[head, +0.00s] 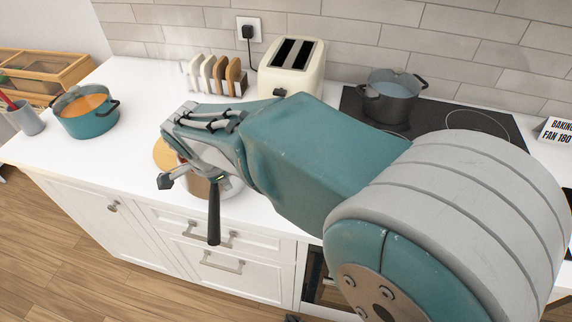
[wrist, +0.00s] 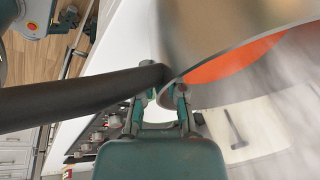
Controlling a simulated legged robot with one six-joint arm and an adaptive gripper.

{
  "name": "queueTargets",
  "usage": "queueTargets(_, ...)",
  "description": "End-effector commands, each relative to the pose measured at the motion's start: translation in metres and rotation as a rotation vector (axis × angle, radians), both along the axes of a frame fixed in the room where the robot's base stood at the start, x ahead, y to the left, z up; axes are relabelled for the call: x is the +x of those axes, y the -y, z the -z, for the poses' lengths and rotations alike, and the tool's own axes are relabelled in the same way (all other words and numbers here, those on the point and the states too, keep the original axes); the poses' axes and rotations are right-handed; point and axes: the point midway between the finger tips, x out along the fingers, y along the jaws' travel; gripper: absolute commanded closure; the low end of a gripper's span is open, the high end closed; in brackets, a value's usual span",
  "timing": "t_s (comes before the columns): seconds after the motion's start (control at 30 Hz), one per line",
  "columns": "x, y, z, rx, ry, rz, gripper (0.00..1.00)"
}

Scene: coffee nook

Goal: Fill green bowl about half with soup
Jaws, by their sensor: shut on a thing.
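My gripper (wrist: 167,92) is shut on a steel saucepan (wrist: 215,30) near the root of its long black handle (wrist: 70,97). Orange-red soup (wrist: 235,60) shows inside the pan's rim in the wrist view. In the head view the steel pan (head: 197,187) shows partly below my gripper, its black handle (head: 214,215) pointing toward the counter's front edge. My forearm and gripper cover much of it. I cannot make out a green bowl in either view. The pan's height above the counter is unclear.
A teal two-handled pot (head: 88,118) with orange contents stands at left beside a grey utensil cup (head: 27,118). A toast rack (head: 215,75) and cream toaster (head: 291,70) stand behind. A dark pot (head: 390,97) sits on the hob. A tan round thing (head: 164,155) is partly hidden. Whitish haze blurs the wrist view's right.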

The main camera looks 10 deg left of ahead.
Motion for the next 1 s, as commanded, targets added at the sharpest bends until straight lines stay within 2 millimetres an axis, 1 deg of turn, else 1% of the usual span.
queueTargets(0.03,0.002,0.000,-0.005,0.014,0.001,0.000,1.00)
queueTargets(0.23,0.003,0.001,-0.013,0.051,-0.013,-0.001,1.00)
queueTargets(0.6,0.007,0.012,-0.031,0.125,-0.044,0.000,1.00)
queueTargets(0.87,0.009,0.016,-0.037,0.172,-0.067,0.000,1.00)
queueTargets(1.0,0.009,0.015,-0.037,0.173,-0.068,-0.002,1.00)
